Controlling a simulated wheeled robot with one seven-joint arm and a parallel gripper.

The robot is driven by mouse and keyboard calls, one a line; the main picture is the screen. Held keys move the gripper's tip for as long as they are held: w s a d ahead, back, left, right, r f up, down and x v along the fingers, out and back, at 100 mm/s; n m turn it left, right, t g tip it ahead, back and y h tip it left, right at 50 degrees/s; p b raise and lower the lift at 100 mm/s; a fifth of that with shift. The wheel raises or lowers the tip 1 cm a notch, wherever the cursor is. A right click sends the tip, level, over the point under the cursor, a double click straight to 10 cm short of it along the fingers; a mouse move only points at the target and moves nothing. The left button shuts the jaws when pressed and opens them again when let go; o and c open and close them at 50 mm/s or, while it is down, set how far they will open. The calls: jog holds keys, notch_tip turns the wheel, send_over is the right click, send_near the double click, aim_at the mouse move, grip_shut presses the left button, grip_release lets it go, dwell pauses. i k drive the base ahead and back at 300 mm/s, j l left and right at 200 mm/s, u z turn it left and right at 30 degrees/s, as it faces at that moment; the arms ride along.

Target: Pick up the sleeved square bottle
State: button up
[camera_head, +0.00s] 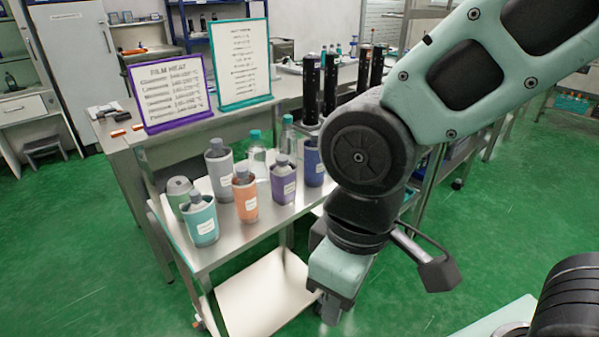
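Several sleeved bottles stand upright on a steel cart top (262,222). A teal-sleeved bottle (201,222) is at the front left, then an orange-sleeved bottle (246,200) and a purple-sleeved bottle (284,184) to its right. Behind are a grey-sleeved bottle (220,175), a green-sleeved one (178,194) and a blue-sleeved one (313,166), partly hidden by my arm. I cannot tell surely which body is square. My gripper (330,315) points down, right of the cart and apart from the bottles. Its fingertips are small and blurred.
Bare clear bottles with teal caps (257,160) stand among the sleeved ones. A purple-framed sign (170,88) and a teal-framed sign (240,62) stand behind on a bench, with black cylinders (311,90) to the right. A pale lower shelf (262,295) sits under the cart top.

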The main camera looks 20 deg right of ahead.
aim_at(283, 173)
jog(key=i+j+z, duration=0.3)
jog(key=j+z, duration=0.35)
jog(key=i+j+z, duration=0.1)
jog(key=j+z, duration=0.2)
